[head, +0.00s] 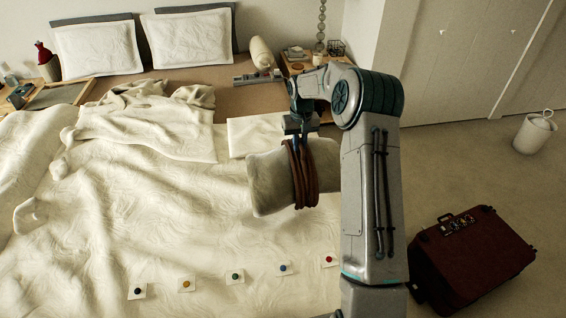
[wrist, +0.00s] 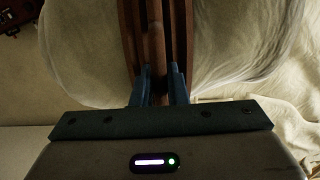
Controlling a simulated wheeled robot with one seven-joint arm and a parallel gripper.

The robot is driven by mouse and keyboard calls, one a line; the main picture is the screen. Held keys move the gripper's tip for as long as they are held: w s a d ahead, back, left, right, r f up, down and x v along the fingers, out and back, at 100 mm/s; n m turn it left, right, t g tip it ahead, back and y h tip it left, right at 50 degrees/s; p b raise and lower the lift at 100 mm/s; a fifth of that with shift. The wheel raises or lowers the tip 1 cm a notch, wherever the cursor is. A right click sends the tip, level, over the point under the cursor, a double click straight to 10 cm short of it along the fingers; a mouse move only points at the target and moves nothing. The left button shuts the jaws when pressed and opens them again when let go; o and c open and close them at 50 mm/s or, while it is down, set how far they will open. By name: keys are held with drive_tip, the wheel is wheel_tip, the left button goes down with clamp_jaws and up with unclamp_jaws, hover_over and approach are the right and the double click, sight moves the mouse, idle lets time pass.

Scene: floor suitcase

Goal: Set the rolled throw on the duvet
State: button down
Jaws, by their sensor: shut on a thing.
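The rolled throw (head: 268,182) is a thick cream roll bound with brown straps. My gripper (head: 298,138) is above it, its fingers (wrist: 157,88) shut on the brown strap handle. The roll (wrist: 225,35) spreads to both sides of the fingers in the wrist view. The cream duvet (head: 120,225) lies rumpled over the bed. In the head view the roll is in front of the duvet's right part; I cannot tell whether it touches it. My arm hides the roll's right end.
Several small cards with coloured dots (head: 235,277) lie in a row across the duvet's near part. A cream garment (head: 150,105), pillows (head: 97,48) and a bolster (head: 262,53) are farther back. A white bin (head: 533,135) stands at far right.

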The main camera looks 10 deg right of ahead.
sight(284, 157)
drive_tip(key=a+f, duration=0.2)
drive_tip(key=a, duration=0.1)
drive_tip(key=a+f+p, duration=0.1)
drive_tip(key=a, duration=0.1)
drive_tip(key=shift+s+a, duration=0.15)
drive_tip(key=shift+f+p, duration=0.75)
drive_tip(key=shift+f, duration=1.25)
drive_tip(key=shift+f, duration=0.1)
drive_tip(key=c, duration=1.4)
unclamp_jaws()
drive_tip(key=shift+s, duration=0.1)
drive_tip(key=shift+c, duration=0.2)
